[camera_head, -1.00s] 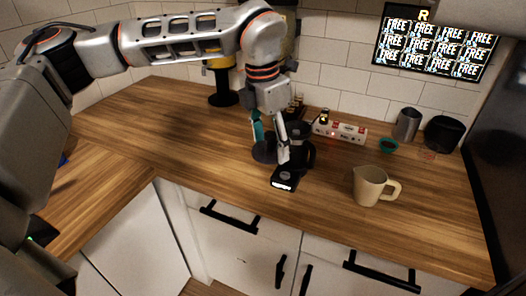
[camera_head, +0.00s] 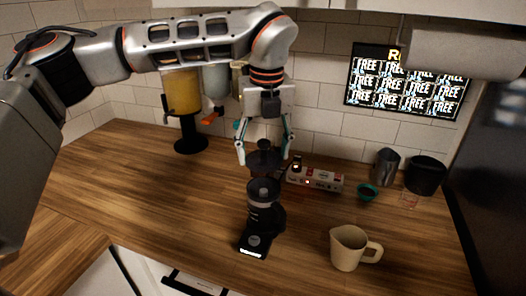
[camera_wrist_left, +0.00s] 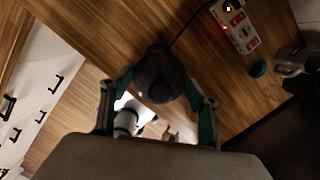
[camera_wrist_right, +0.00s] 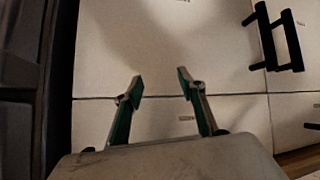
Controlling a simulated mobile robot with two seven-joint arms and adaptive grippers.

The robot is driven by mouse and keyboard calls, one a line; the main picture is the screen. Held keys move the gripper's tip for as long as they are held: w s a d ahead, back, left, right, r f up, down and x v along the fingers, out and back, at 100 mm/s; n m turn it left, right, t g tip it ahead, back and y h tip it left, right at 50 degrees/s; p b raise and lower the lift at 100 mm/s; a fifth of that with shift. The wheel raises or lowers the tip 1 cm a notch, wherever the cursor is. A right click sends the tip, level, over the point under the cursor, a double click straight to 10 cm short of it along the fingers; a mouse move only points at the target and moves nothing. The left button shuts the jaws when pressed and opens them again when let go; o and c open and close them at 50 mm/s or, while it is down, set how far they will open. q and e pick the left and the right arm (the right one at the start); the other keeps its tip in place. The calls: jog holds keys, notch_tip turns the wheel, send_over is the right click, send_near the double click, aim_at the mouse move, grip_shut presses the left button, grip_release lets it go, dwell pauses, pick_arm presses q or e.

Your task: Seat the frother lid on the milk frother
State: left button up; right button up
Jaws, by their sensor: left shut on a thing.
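The dark round frother lid (camera_head: 264,160) is between the fingertips of my left gripper (camera_head: 264,156), which is shut on it. In the head view the lid shows just above the black milk frother (camera_head: 262,212), apart from its top. The frother stands upright on the counter with a lit display at its front foot. In the left wrist view the lid (camera_wrist_left: 160,75) fills the space between the fingers (camera_wrist_left: 158,88) and the frother cannot be made out. My right gripper (camera_wrist_right: 160,82) is open and empty in the right wrist view, facing pale cabinet fronts.
A beige pitcher (camera_head: 347,250) stands right of the frother. A power strip (camera_head: 315,179), a teal cup (camera_head: 367,192), a metal cup (camera_head: 386,167) and a black container (camera_head: 425,175) are behind.

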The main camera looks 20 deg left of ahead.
aim_at(264, 159)
jog(key=shift+s+a+f, duration=0.1)
jog(key=shift+s, duration=0.05)
pick_arm(q)
jog(key=shift+f, duration=0.15)
jog(key=shift+f+b, duration=0.55)
jog(key=shift+b, duration=0.15)
jog(key=shift+f+b, duration=0.6)
jog(key=shift+f, duration=0.15)
jog(key=shift+f+b, duration=0.3)
jog(key=shift+f, duration=0.45)
jog(key=shift+f+b, duration=0.6)
jog(key=shift+b, duration=0.05)
jog(key=shift+f, duration=0.15)
pick_arm(e)
jog(key=shift+w+a+f+y, duration=0.4)
jog(key=shift+w+a+f, duration=0.3)
jog(key=shift+a+f, duration=0.25)
